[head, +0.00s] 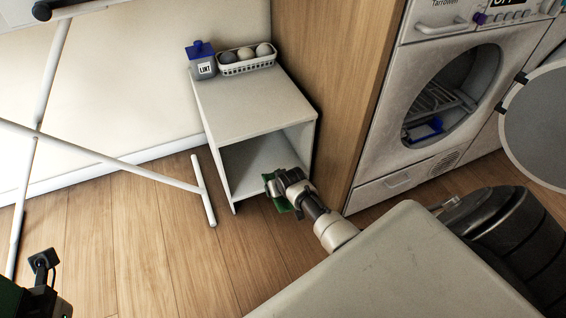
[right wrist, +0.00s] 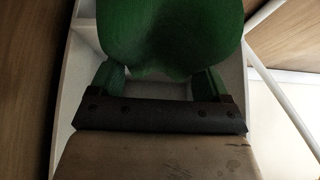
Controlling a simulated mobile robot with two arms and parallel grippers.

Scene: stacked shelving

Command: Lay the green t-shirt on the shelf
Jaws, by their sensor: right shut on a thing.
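The green t-shirt (head: 281,203) is partly visible at my right gripper (head: 278,186) in the head view, at the open front of the white shelf unit (head: 250,116). In the right wrist view the t-shirt (right wrist: 170,35) is a bunched green mass at the fingers, filling the top middle. My right gripper is shut on it. The arm and gripper hide part of the shirt and the lower opening. My left gripper (head: 44,262) is at the lower left, far from the shelf; its jaw state is unclear.
A blue-and-white lint box (head: 203,66) and a white basket (head: 247,66) with balls stand on the unit's top. A wooden panel (head: 325,60) is right of it, then a washer-type machine (head: 400,130) with its round door open. White rack legs (head: 110,160) stand left.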

